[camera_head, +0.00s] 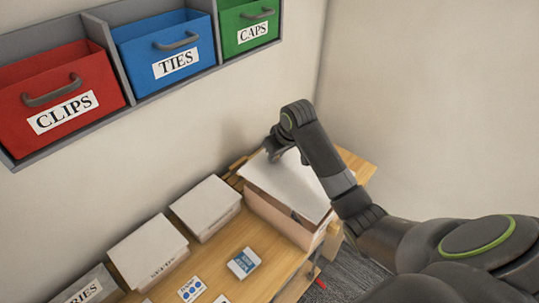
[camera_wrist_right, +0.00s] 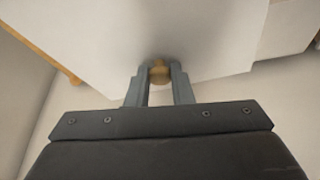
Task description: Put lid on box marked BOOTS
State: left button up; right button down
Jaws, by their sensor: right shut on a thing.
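A white lid (camera_head: 288,184) lies over a pale box (camera_head: 278,223) at the right end of the wooden table. I cannot tell whether it rests on the box or sits just above it. No label is readable on that box. My right gripper (camera_head: 276,152) is at the lid's far left part. In the right wrist view, my right gripper's fingers (camera_wrist_right: 160,78) are shut on a small tan knob (camera_wrist_right: 160,70) of the white lid, which also shows there (camera_wrist_right: 110,35). My left gripper is not in view.
Two white-lidded boxes (camera_head: 148,251) (camera_head: 206,204) and a grey box (camera_head: 88,289), its label cut off to "RIES", line the wall. Cards (camera_head: 192,289) and a small blue-white box (camera_head: 243,262) lie in front. Red CLIPS, blue TIES and green CAPS bins (camera_head: 165,50) hang above.

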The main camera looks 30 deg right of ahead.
aim_at(280, 161)
jog(key=shift+s, duration=0.1)
jog(key=shift+d+f, duration=0.2)
jog(key=shift+d, duration=0.25)
jog(key=shift+a+f, duration=0.2)
jog(key=shift+f, duration=0.6)
jog(key=shift+f+b, duration=0.4)
jog(key=shift+f, duration=0.6)
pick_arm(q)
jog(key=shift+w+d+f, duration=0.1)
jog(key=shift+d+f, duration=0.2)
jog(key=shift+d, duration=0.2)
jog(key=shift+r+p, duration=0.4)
pick_arm(e)
jog(key=shift+f, duration=0.4)
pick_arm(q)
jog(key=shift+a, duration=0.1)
pick_arm(e)
jog(key=shift+f, duration=0.6)
